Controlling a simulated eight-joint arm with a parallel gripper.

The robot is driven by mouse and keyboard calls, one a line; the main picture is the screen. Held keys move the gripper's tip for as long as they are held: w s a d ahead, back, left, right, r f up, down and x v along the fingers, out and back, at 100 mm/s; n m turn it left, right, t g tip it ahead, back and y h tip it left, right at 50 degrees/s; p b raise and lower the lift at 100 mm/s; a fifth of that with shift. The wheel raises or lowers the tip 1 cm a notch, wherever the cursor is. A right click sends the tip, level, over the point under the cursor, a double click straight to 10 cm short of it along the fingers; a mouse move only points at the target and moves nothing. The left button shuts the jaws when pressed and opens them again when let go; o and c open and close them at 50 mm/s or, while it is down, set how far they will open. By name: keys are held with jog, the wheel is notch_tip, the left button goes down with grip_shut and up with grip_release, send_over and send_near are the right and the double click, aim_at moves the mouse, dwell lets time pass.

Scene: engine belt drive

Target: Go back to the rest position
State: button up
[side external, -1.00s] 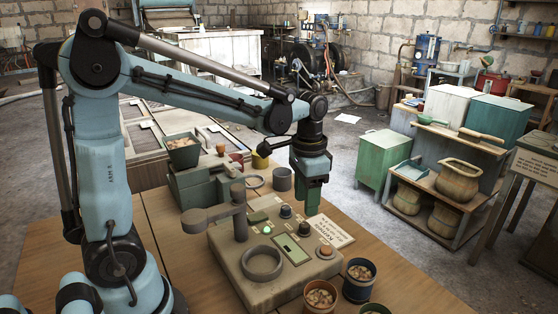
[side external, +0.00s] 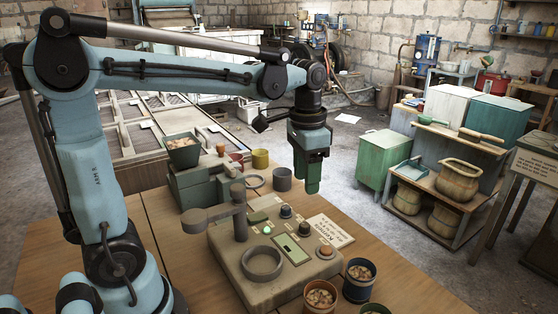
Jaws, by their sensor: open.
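My gripper (side external: 307,180) hangs pointing down from the end of my blue arm, above the far right part of the wooden table. Its green fingers hold nothing that I can see, and the gap between them is hard to make out from this side. Below and in front of it in the picture stands a beige control box (side external: 270,255) with knobs, a lit green button and a round ring. The gripper appears apart from the box and the table.
A grey cup (side external: 282,179) and a yellow cup (side external: 260,159) stand left of my gripper. A dark green bin (side external: 182,152) sits on a green stand. Pots of small pieces (side external: 320,296) (side external: 359,280) stand at the front. A green cabinet (side external: 384,160) is at the right; open floor lies between.

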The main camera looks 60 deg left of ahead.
jog(key=s+d+f+n+t, duration=0.2)
jog(key=s+f+t, duration=0.1)
jog(key=s+t, duration=0.2)
jog(key=shift+s+d+f+t, duration=0.15)
jog(key=shift+s+d+t, duration=0.2)
jog(key=shift+s, duration=0.4)
jog(key=shift+o, duration=0.6)
jog(key=shift+s+f+n+t, duration=0.25)
jog(key=shift+f+n+t, duration=0.1)
jog(key=shift+n+t, duration=0.1)
jog(key=shift+o, duration=1.1)
jog(key=shift+d+r, duration=0.1)
jog(key=shift+d, duration=0.1)
jog(key=o, duration=0.6)
jog(key=w+d+r+g, duration=0.1)
jog(key=w+d+r, duration=0.1)
jog(key=d+r, duration=0.2)
jog(key=shift+w+d+g+h, duration=0.2)
jog(key=shift+d+g+h, duration=0.1)
jog(key=shift+h, duration=0.1)
jog(key=w+d+r+g, duration=0.1)
jog(key=d+r+g, duration=0.25)
jog(key=d, duration=0.55)
jog(key=d+r+g, duration=0.2)
jog(key=d+r, duration=0.2)
jog(key=d, duration=0.4)
notch_tip(320, 180, down, 9)
jog(key=shift+f+y, duration=0.15)
jog(key=shift+y, duration=0.25)
